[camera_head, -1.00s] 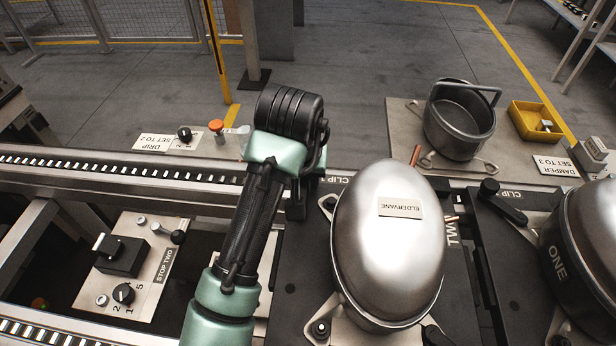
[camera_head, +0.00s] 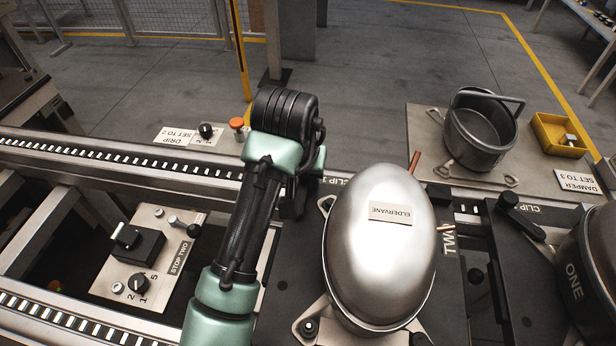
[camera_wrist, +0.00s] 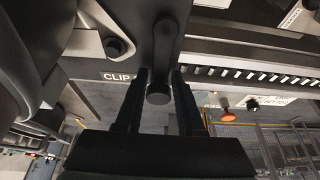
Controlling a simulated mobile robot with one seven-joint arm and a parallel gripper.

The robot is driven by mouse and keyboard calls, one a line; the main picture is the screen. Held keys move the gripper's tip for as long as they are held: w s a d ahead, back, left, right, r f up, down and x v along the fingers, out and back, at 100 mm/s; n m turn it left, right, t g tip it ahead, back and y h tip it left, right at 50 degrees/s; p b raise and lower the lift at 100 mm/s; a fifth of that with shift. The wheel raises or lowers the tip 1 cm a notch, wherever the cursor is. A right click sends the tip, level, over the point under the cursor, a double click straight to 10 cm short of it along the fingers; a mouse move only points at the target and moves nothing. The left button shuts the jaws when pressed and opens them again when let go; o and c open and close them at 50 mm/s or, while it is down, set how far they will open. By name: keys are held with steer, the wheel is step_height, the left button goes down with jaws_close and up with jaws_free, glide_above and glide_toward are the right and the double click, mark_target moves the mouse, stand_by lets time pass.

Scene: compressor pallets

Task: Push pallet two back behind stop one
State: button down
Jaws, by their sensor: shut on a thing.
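Pallet two (camera_head: 287,265) is a dark plate carrying a silver domed compressor (camera_head: 382,265) with an ELDERVANE tag. Its TWO label shows at the right edge. My gripper (camera_head: 293,208) is at the pallet's far left corner, beside the CLIP label, with its tips mostly hidden in the head view. In the wrist view my gripper (camera_wrist: 162,90) has a finger on each side of the round knob of a black clip lever (camera_wrist: 165,45) and is shut on it. A STOP TWO panel (camera_head: 155,245) with a black block and dial is to the left. I see no label for stop one.
Pallet one's compressor (camera_head: 590,270) is at the right, with a black clip lever (camera_head: 520,215) near it. A dark pot (camera_head: 480,130) and a yellow bin (camera_head: 560,135) stand behind the line. The roller rail (camera_head: 100,158) runs left, with nothing visible on it.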

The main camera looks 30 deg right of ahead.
steer(key=w+a+p, duration=0.1)
steer(key=w+a, duration=0.6)
steer(key=a, duration=0.2)
steer(key=shift+a+p, duration=0.2)
steer(key=shift+p, duration=0.1)
stand_by(2.7)
steer(key=shift+w+r, duration=0.1)
steer(key=shift+c, duration=2.2)
jaws_free()
steer(key=p+v, duration=0.1)
steer(key=v, duration=1.2)
